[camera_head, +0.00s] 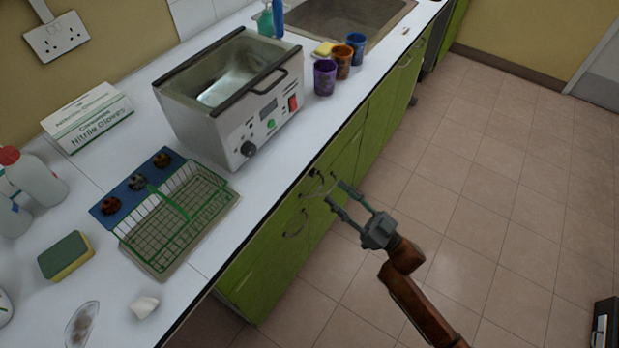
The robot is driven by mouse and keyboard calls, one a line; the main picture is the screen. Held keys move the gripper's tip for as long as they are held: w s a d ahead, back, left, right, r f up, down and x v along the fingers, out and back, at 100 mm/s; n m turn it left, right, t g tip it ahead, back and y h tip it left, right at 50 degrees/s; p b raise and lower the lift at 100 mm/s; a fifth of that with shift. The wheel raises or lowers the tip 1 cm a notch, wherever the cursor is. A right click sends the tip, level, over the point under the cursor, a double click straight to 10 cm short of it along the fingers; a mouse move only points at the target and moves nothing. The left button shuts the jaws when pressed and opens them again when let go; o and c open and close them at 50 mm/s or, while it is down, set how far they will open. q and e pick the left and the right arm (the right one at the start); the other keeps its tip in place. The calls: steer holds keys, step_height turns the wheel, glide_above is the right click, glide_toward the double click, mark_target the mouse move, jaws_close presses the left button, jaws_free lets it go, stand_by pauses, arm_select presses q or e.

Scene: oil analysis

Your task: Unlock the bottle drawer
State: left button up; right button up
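The green drawer and cabinet fronts (262,268) run below the white worktop, with curved metal handles such as the one at the lower left (295,228). A small dark fitting with a thin ring-like shape (318,181) sits high on the green front, just under the worktop edge. It is too small to tell whether it is a lock, a key or a handle. My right gripper (335,193) is open, its two fingers apart and pointing at this fitting. I cannot tell whether the fingertips touch it. My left gripper is out of view.
On the worktop stand a metal water bath (215,125), a green wire basket (185,215), several coloured cups (342,62), a glove box (88,117), a sponge (66,256) and white bottles (32,177). A sink (345,16) lies at the back. The tiled floor (490,170) at right is mostly clear.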

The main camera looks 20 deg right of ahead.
mark_target(315, 175)
steer(key=b+x, duration=0.1)
steer(key=x, duration=0.5)
steer(key=shift+f+b, duration=0.15)
steer(key=shift+b, duration=0.2)
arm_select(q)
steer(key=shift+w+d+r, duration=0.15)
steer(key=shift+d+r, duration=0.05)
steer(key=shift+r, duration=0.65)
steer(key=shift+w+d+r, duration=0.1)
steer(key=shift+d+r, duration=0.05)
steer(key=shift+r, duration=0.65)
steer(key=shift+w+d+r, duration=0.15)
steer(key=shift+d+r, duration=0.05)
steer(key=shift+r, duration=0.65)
arm_select(e)
steer(key=shift+w+a+r, duration=0.25)
steer(key=shift+w+r, duration=0.1)
steer(key=shift+w, duration=0.1)
steer(key=shift+c, duration=0.7)
jaws_close()
